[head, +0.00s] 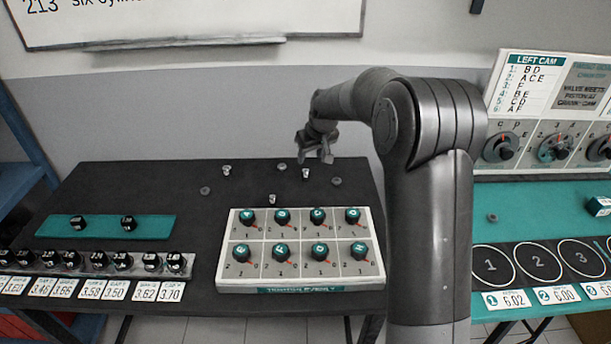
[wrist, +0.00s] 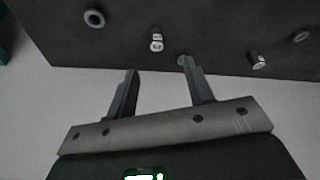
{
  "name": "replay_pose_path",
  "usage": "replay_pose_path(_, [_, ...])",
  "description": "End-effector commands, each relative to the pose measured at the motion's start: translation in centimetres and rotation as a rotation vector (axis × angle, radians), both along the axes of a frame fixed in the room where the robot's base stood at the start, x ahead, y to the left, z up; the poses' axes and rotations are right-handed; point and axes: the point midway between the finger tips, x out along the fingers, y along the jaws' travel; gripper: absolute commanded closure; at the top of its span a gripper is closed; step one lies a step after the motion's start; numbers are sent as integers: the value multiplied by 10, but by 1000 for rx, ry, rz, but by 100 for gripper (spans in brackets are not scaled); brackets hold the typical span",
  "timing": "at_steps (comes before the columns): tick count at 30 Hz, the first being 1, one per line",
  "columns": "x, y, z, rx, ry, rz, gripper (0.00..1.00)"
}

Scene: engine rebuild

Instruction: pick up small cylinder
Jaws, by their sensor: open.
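Three small silvery cylinders with dark markings stand on the dark table: one at the back left (head: 227,170), one by my gripper (head: 305,174), and one nearer the white panel (head: 272,199). My gripper (head: 316,156) is open and empty, above the table's back part. In the wrist view, my gripper's fingers (wrist: 160,70) are spread apart, with one small cylinder (wrist: 157,40) beyond the gap between the tips. Another small cylinder (wrist: 257,60) lies to the right of the fingers. I cannot tell the gripper's exact height.
Dark flat rings (head: 205,190) (head: 337,181) lie around the cylinders; one ring (wrist: 183,60) is partly hidden by the right finger. A white knob panel (head: 305,228) stands at the front. A green mat (head: 105,227) and a row of labelled black knobs are at left.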

Motion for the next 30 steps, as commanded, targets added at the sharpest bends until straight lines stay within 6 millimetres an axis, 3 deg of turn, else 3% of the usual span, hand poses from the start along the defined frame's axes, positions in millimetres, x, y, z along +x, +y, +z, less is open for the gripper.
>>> replay_pose_path(24, [40,12,-88,1,2,5,52])
replay_pose_path(30, [46,15,-103,1,1,4,52])
